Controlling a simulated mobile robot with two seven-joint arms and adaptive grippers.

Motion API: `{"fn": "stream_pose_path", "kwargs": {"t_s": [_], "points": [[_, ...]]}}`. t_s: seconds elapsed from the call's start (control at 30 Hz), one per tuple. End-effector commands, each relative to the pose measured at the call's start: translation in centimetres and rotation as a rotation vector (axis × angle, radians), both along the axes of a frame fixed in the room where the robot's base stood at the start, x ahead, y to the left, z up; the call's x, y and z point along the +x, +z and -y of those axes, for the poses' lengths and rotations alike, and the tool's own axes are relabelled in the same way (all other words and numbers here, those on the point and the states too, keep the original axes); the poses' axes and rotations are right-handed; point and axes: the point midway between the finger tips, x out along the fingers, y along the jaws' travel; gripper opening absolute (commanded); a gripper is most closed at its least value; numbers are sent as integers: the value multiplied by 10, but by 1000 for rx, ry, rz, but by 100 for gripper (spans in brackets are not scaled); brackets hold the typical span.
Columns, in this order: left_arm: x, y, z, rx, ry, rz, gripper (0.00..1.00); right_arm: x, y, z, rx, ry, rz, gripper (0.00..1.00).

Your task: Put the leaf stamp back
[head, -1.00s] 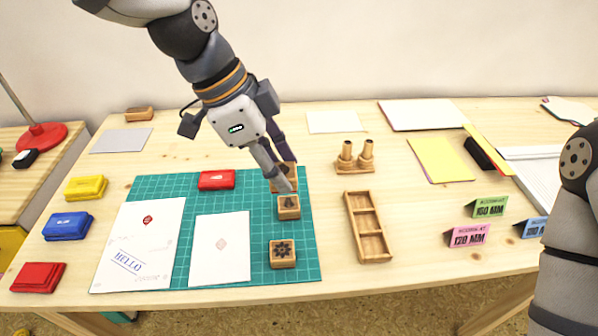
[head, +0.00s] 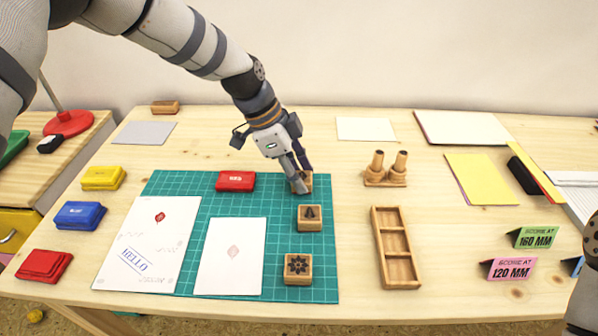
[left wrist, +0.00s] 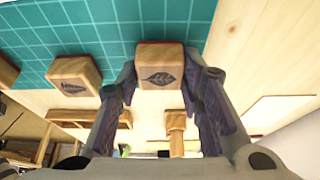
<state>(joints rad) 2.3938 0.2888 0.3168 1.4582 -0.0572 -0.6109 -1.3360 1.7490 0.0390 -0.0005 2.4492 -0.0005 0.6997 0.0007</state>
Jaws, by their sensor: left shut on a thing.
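The leaf stamp (left wrist: 160,75), a wooden block with a dark leaf on its face, sits between the fingers of my left gripper (left wrist: 165,85) in the left wrist view. In the head view my left gripper (head: 301,178) is shut on this stamp (head: 306,184) at the upper right of the green cutting mat (head: 185,185). The fingers partly cover it; I cannot tell whether it touches the mat. A wooden tray (head: 377,250) with three empty compartments lies right of the mat. My right gripper is out of view.
A tree stamp (head: 310,213) and a flower stamp (head: 298,266) stand on the mat in front of the leaf stamp. A red inkpad (head: 236,181) is to its left. A holder with two wooden pegs (head: 386,172) stands behind the tray. Bare table lies between mat and tray.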

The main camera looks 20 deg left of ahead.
Motion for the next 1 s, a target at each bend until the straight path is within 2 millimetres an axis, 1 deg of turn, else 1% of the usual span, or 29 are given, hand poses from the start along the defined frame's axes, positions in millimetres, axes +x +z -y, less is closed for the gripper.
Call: {"fn": "stream_pose_path", "kwargs": {"t_s": [0.07, 0.2, 0.23, 0.27, 0.3, 0.33, 0.57, 0.67, 0.77, 0.9, 1.0], "points": [[0, 1, 0, 0, -1, 1, 14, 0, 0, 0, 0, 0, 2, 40], [0, -3, 0, 0, 0, -1, 14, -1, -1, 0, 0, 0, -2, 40], [-1, -4, 0, 0, 0, -1, 36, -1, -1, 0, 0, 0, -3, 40], [0, -3, 0, 0, 0, -1, 43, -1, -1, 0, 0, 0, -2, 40], [0, -3, 0, 0, 0, -1, 52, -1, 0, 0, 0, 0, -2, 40], [0, -3, 0, 0, 0, 0, 54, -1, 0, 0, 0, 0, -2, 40], [0, -2, 0, 0, 0, 0, 54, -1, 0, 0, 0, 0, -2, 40], [0, 5, 0, 0, -1, 4, 54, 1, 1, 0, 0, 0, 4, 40], [-1, 24, -7, -1, 1, 8, 54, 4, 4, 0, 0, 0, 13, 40], [-6, 63, -23, -1, 2, 11, 54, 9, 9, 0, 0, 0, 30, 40], [-9, 85, -32, -1, 2, 7, 54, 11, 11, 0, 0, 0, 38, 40]]}}
